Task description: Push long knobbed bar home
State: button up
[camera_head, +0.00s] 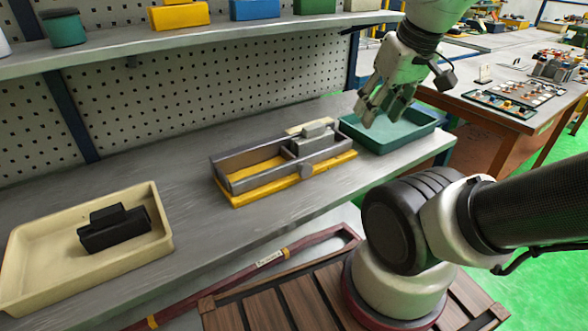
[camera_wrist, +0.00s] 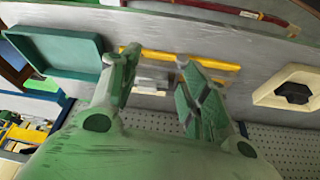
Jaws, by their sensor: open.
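A grey rectangular frame (camera_head: 232,160) stands on a yellow base (camera_head: 290,182) on the bench. A grey block with a raised top (camera_head: 313,138) sits at its right end. My gripper (camera_head: 372,110) is open and empty, above and right of the frame, over the teal tray's left part in the head view. In the wrist view, my gripper (camera_wrist: 160,78) has its fingers spread, partly hiding the frame and the yellow base (camera_wrist: 215,63) behind them.
The teal tray (camera_head: 428,126) stands right of the frame and looks empty. A cream tray (camera_head: 160,207) at the left holds a black block (camera_head: 114,228). A perforated back panel and a shelf (camera_head: 110,60) with bins rise behind. The bench between cream tray and frame is clear.

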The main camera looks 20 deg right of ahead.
aim_at(302, 167)
jog(key=z, duration=0.15)
jog(key=k+j, duration=0.2)
jog(key=j, duration=0.25)
jog(key=k+j+z, duration=0.15)
jog(key=j, duration=0.25)
jog(key=k+j, duration=0.3)
jog(key=j+z, duration=0.05)
jog(key=j, duration=0.1)
